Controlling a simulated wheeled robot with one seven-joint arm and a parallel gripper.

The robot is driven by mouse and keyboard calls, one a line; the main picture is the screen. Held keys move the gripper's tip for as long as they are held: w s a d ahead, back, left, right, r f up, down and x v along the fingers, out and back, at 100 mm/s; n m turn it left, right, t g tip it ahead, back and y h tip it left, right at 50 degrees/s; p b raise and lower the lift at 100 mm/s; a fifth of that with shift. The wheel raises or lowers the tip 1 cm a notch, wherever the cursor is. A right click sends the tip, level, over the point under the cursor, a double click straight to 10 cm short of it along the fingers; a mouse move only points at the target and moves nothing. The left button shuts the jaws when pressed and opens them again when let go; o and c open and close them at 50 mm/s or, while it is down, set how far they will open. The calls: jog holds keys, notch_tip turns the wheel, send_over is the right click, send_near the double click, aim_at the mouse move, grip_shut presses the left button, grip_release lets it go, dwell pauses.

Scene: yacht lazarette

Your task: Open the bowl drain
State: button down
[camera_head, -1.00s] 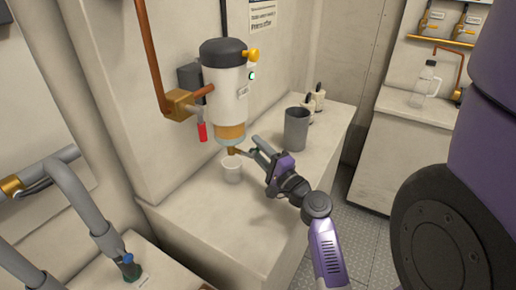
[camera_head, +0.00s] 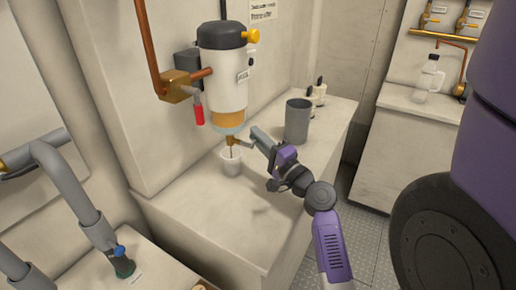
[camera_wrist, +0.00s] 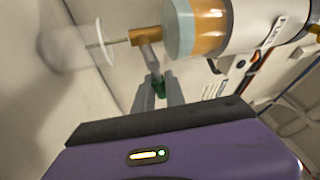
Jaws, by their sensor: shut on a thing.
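The filter (camera_head: 222,80) hangs on the wall with an amber bowl (camera_head: 228,118) at its bottom. Under the bowl is the brass drain (camera_head: 232,140), with a small grey lever (camera_wrist: 150,58) sticking out toward my gripper (camera_head: 254,138). In the wrist view my gripper (camera_wrist: 158,90) is shut on the lever's end, where a green part shows between the fingers. A thin stream runs from the drain into a clear cup (camera_head: 231,165) on the counter below; the cup is blurred in the wrist view (camera_wrist: 75,48).
A grey canister (camera_head: 297,122) and small bottles stand right of my gripper. A red-handled valve (camera_head: 199,115) sits left of the filter on copper pipe. The counter's front (camera_head: 215,210) is clear.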

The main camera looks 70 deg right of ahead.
jog(key=n+t+b, duration=0.1)
jog(key=n+b, duration=0.2)
jog(key=b, duration=0.2)
jog(key=shift+a, duration=0.15)
jog(key=n+b, duration=0.1)
jog(key=r+n+t+y+b, duration=0.1)
jog(key=b, duration=0.1)
jog(key=shift+a, duration=0.1)
jog(key=shift+r, duration=0.1)
jog(key=c, duration=1.4)
grip_release()
jog(key=shift+r+p, duration=0.25)
jog(key=shift+p, duration=0.45)
